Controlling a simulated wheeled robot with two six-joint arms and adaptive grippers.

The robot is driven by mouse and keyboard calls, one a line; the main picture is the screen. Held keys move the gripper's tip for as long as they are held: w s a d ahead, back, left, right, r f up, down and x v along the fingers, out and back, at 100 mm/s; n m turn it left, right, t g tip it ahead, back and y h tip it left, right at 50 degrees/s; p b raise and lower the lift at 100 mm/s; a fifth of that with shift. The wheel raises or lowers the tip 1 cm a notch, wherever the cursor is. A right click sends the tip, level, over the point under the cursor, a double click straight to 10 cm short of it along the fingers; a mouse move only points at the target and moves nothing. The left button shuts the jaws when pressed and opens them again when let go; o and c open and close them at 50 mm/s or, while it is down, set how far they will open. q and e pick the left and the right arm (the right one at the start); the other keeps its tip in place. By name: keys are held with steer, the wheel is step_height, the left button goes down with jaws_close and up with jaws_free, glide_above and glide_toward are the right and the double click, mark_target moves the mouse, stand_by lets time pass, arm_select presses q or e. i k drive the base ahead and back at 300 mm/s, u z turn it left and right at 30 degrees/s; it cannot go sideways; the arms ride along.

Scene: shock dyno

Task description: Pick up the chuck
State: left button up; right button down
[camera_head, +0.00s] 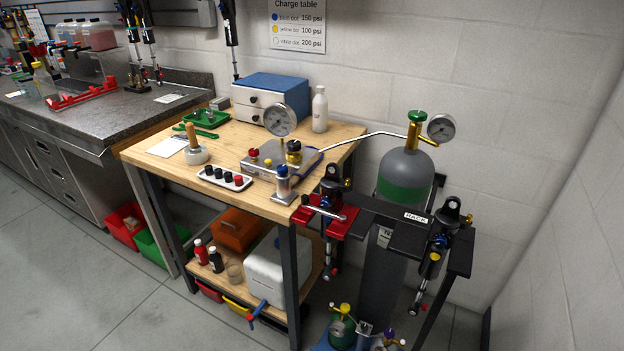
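On the wooden bench (235,140), a grey block (262,170) carries a round gauge (280,120), a red knob (253,154) and a brass fitting with a black top (293,152). A pale hose (375,134) runs from the gas cylinder's valve (415,128) to this block. A small silver cylinder with a blue top (283,182) stands upright at the bench's front edge, in front of the block. I cannot tell for certain which of these parts is the chuck. Neither of my grippers is in view, and nothing is being held.
A blue-topped box (271,95) and white bottle (320,109) stand behind. The rack (400,216) holding shocks and the green-grey cylinder (405,175) crowd the right side.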

mark_target(283, 182)
steer(key=u, duration=1.7)
steer(key=i, duration=2.05)
steer(key=z, duration=1.45)
